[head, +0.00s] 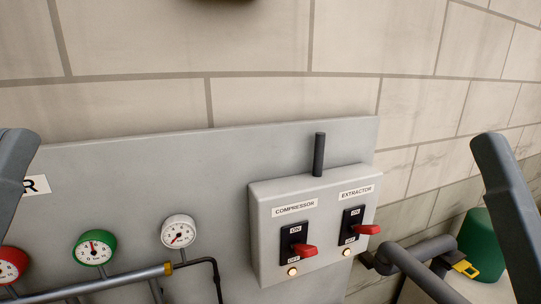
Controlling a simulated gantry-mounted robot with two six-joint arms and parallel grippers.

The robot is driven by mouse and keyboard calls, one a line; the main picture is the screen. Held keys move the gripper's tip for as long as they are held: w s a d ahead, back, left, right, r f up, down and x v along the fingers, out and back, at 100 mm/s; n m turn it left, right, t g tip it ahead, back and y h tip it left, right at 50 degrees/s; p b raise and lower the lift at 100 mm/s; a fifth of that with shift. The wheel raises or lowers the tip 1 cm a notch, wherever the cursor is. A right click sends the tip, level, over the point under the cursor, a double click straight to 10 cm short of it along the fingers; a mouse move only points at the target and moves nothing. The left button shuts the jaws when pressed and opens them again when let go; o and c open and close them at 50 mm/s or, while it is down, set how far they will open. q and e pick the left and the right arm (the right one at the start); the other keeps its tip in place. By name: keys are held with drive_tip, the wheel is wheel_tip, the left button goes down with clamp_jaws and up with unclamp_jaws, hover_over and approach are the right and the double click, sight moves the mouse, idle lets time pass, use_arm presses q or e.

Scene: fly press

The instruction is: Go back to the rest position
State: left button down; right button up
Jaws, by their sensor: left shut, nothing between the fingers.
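Part of my left arm is at the left edge of the head view, and part of my right arm is on the right side. The fingers of neither gripper can be made out. On the grey panel (130,165) is a switch box with a compressor switch (300,248) and an extractor switch (360,229). Both have red levers, which stick out from the box. A small pale lamp (292,271) sits under the compressor switch and another lamp (346,252) under the extractor switch.
A red gauge (10,265), a green gauge (95,248) and a white gauge (179,232) stand above a pipe (110,284) on the left. Grey tubing (420,254), a yellow part (466,268) and a green object (481,243) are at lower right. A block wall is behind.

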wheel_tip(320, 180, up, 16)
drive_tip(key=p, duration=1.3)
